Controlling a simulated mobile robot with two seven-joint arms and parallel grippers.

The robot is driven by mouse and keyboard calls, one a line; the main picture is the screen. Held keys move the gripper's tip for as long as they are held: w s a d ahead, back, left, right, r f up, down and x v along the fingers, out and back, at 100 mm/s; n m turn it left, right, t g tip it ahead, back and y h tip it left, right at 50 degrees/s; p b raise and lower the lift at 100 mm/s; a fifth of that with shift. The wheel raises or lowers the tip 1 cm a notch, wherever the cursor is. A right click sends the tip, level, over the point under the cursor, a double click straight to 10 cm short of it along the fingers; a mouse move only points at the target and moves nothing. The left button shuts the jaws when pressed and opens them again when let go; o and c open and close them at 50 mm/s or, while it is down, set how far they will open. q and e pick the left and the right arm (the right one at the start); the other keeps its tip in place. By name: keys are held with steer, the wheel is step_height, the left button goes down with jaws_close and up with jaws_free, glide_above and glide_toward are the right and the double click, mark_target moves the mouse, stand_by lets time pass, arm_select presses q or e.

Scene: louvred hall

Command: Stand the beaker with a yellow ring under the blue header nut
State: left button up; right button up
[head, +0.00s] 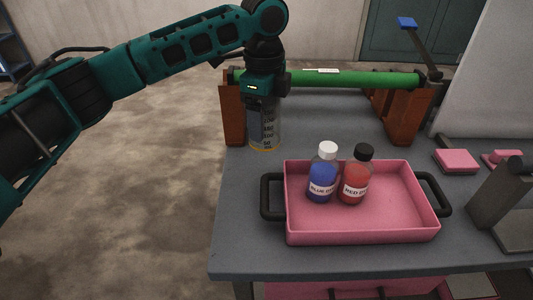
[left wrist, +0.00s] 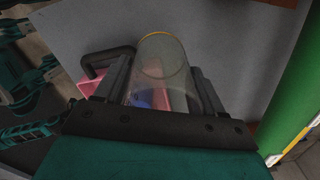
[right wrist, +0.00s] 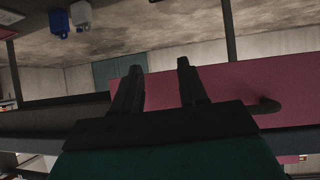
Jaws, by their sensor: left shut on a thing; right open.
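The clear beaker (head: 264,132) has black graduation marks and a yellow ring at its base. My left gripper (head: 265,102) is shut on it, and it hangs upright below the gripper, beside the left brown support. It also shows between the fingers in the left wrist view (left wrist: 160,62). I cannot tell whether its base touches the table. The green header pipe (head: 350,78) runs just behind the gripper. A blue piece (head: 407,22) tops a slanted dark lever at the pipe's right end; no other blue nut is visible. My right gripper (right wrist: 160,80) is open and empty.
A pink tray (head: 295,225) with black handles stands in front on the grey table (head: 235,240). It holds a blue dye bottle (head: 323,175) and a red dye bottle (head: 356,177). Brown supports (head: 232,115) carry the pipe. Bare table lies under the pipe, between the supports.

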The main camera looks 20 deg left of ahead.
arm_select(q)
step_height(320, 180, down, 9)
steer(key=shift+f+b, duration=0.1)
steer(key=shift+b, duration=0.2)
steer(key=o, duration=0.7)
steer(key=shift+o, duration=0.2)
